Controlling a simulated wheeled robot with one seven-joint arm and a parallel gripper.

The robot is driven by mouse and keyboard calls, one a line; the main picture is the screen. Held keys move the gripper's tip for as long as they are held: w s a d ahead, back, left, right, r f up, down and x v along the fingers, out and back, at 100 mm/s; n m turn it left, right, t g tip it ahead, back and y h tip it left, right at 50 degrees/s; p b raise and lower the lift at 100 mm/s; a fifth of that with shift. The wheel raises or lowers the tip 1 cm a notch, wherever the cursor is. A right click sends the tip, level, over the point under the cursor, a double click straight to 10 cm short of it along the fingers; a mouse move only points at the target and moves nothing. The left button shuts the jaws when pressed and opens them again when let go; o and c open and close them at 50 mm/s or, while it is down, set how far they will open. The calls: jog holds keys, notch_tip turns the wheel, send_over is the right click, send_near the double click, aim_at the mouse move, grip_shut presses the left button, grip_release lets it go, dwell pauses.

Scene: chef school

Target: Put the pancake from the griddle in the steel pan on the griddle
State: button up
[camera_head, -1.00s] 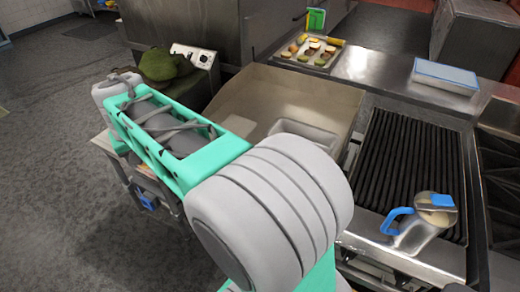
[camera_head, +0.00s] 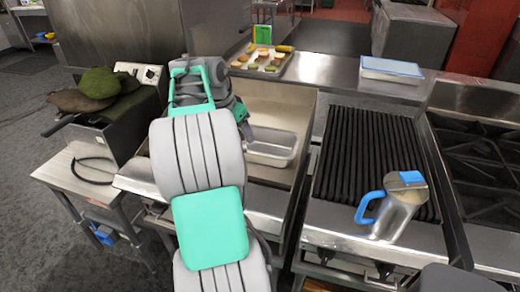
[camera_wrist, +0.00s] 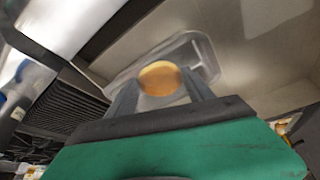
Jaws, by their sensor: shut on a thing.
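The pancake (camera_wrist: 160,79) is a round golden-brown disc in the wrist view. My gripper (camera_wrist: 160,84) is shut on it, with one grey finger on each side. The steel pan (camera_head: 271,150) is a rectangular, shallow metal pan on the griddle (camera_head: 300,105), right of my arm in the head view. The pan (camera_wrist: 205,55) also shows in the wrist view, behind and around the pancake. I cannot tell the height of the pancake over the pan. My arm hides the left part of the griddle and the gripper's fingers in the head view.
A ribbed grill (camera_head: 365,150) stands right of the griddle, with a blue-handled metal jug (camera_head: 400,210) at its front. A food tray (camera_head: 262,62) and a blue-white box (camera_head: 391,69) lie on the back counter. Green and brown cloth-like items (camera_head: 97,85) sit at left.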

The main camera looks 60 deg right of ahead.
jog(key=s+d+f, duration=0.1)
jog(key=d+f, duration=0.3)
jog(key=s+d+f, duration=0.1)
jog(key=d+f, duration=0.1)
jog(key=d, duration=0.1)
jog(key=shift+s+f, duration=0.15)
jog(key=shift+s, duration=0.2)
jog(key=x, duration=0.2)
jog(key=p+x, duration=0.1)
jog(key=shift+a+f, duration=0.2)
jog(key=shift+f, duration=0.65)
jog(key=o, duration=1.5)
jog(key=shift+r, duration=0.1)
